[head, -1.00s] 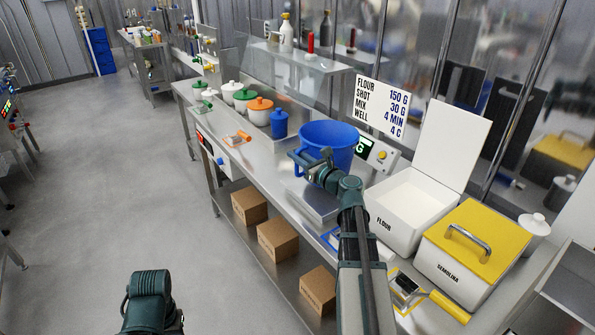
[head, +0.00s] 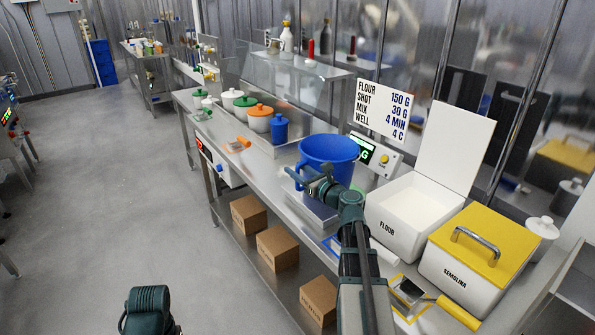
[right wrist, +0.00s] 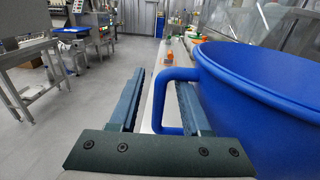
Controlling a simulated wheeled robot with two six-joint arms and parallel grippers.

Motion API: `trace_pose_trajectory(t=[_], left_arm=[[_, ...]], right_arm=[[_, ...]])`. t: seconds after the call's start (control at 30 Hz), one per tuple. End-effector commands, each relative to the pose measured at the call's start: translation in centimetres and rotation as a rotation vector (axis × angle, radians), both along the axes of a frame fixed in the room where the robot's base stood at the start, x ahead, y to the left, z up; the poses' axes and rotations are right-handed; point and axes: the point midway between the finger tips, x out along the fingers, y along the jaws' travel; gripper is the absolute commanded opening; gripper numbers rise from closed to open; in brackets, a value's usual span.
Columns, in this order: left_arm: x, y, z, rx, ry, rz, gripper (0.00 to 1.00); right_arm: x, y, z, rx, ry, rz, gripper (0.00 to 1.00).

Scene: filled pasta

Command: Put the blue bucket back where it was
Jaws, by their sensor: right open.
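The blue bucket (head: 330,152) stands upright on the steel scale (head: 312,205) on the counter. In the right wrist view the bucket (right wrist: 262,85) fills the right side, with its handle (right wrist: 176,74) facing my gripper. My right gripper (head: 318,178) is at the bucket's near left side. In the right wrist view its open jaws (right wrist: 160,100) reach toward the handle, with the handle's lower part close to the right finger. I cannot tell whether they touch. Part of my left arm (head: 148,310) shows at the bottom of the head view, but its gripper's jaws do not show.
A white flour bin (head: 385,225) with its lid up and a yellow-lidded semolina bin (head: 455,275) stand right of the bucket. Lidded pots, including an orange one (head: 260,118) and a small blue one (head: 279,130), stand to the left.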

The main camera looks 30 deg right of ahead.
Motion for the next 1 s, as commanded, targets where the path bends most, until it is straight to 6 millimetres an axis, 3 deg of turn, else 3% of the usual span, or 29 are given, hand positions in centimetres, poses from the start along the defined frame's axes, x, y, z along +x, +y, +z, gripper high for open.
trace_pose_trajectory(t=[0.13,0.7,1.0], left_arm=[[0.0,0.0,-0.8,0.000,0.000,0.000,0.50],[0.0,0.0,-0.2,0.000,0.000,0.000,0.50],[0.0,0.0,-0.2,0.000,0.000,0.000,0.50]], right_arm=[[0.0,0.0,-0.8,0.000,0.000,0.000,0.48],[-11.5,-1.5,-0.2,0.000,0.000,-0.003,0.48],[-13.6,-1.9,-0.2,0.000,0.000,-0.001,0.48]])
